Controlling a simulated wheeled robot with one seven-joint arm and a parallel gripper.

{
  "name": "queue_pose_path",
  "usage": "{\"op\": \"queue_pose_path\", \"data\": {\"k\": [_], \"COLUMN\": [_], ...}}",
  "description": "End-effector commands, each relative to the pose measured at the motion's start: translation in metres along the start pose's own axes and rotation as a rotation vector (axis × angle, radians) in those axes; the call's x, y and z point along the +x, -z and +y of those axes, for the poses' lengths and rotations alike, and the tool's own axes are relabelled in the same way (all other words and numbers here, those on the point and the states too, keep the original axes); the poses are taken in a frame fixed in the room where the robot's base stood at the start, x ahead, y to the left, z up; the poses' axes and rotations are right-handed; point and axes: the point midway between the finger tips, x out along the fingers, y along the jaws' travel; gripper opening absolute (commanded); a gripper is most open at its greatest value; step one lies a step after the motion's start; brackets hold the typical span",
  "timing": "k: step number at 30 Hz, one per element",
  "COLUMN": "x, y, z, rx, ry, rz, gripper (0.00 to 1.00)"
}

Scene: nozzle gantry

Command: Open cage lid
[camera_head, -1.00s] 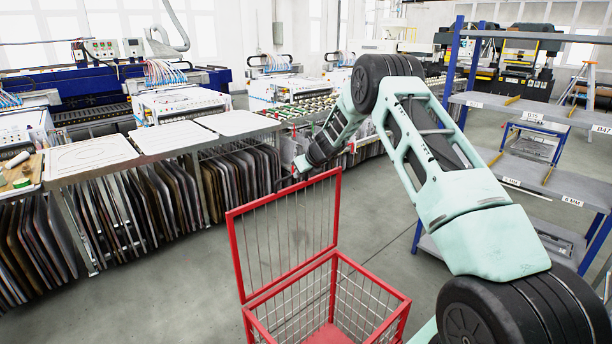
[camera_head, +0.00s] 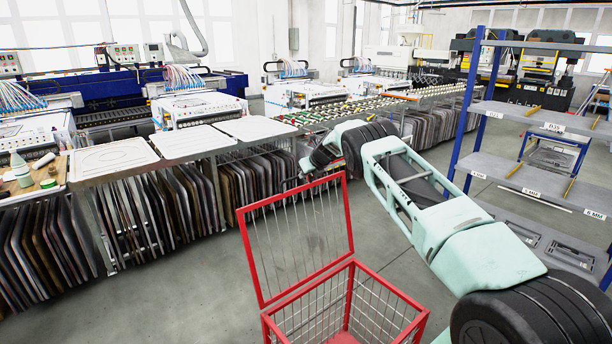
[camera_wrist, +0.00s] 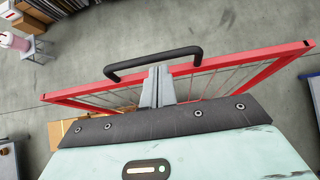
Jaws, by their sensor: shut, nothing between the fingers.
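The red wire cage (camera_head: 345,310) stands on the floor at the bottom centre of the head view. Its red-framed lid (camera_head: 298,238) is raised and stands up steeply from the hinge side, so the cage top is open. In the wrist view the lid (camera_wrist: 262,75) runs across the picture with its black handle (camera_wrist: 155,58) on the top rail. My gripper (camera_wrist: 157,72) has its fingers together just at the handle, with nothing between them. Whether the fingers touch the handle or lid I cannot tell.
A rack of hanging panels (camera_head: 265,172) with white boards on top stands behind the cage. Blue-framed shelves (camera_head: 535,190) stand at the right. Grey floor (camera_head: 200,295) is clear left of the cage.

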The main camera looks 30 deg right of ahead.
Motion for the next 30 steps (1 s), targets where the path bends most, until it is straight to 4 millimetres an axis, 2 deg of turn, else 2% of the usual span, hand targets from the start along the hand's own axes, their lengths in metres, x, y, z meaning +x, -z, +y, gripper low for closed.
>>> {"op": "queue_pose_path", "data": {"k": [20,25,30], "x": [0.002,-0.007,-0.027], "y": [-0.002,-0.002,-0.001], "z": [-0.001,-0.002,-0.001], "rx": [0.0,0.003,0.003], "ry": [0.0,0.001,0.0], "rz": [0.0,-0.001,-0.001], "gripper": [0.0,0.0,0.0]}}
